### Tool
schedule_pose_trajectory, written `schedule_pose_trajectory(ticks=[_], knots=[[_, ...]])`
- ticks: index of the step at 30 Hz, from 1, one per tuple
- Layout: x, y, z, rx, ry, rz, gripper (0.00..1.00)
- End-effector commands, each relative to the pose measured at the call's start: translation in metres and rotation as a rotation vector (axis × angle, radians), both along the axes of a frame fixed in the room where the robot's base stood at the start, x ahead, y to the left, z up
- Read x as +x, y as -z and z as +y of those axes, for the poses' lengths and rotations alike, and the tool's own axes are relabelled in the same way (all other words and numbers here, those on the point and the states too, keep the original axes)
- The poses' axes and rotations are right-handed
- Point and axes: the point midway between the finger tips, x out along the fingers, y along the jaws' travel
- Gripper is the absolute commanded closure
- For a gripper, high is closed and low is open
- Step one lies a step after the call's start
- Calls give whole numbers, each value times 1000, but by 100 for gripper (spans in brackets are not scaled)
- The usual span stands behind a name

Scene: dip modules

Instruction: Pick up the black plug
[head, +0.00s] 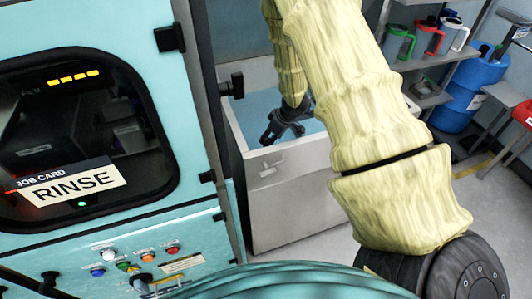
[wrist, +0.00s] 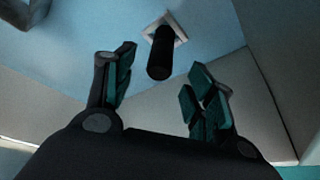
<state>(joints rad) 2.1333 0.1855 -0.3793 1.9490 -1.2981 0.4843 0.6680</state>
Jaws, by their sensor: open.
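The black plug (wrist: 159,56) is a dark cylinder standing out of a pale square fitting (wrist: 168,24) on a blue surface. In the wrist view it lies beyond and between my gripper's (wrist: 160,68) two spread fingers, which are open with teal pads. Its near end appears close to the fingertip line, but I cannot tell the remaining depth. I see no contact. In the head view my gripper (head: 285,124) hangs at the pale tank, and the plug cannot be made out there.
The pale-walled tank (head: 295,205) has a blue interior, and its walls rise around my gripper. A teal machine (head: 215,150) with a RINSE card and black side knobs stands to the left. Shelves with jugs (head: 430,40) and a blue drum (head: 470,95) stand at the right.

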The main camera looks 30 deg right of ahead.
Motion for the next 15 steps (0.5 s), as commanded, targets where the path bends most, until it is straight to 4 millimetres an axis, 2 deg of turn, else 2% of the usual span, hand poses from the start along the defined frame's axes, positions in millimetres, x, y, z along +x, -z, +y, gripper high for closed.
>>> schedule_pose_trajectory(ticks=[5, 15], knots=[[2, 6, 2, -1, -2, 0, 45], [13, 35, 6, -1, -5, 1, 45]])
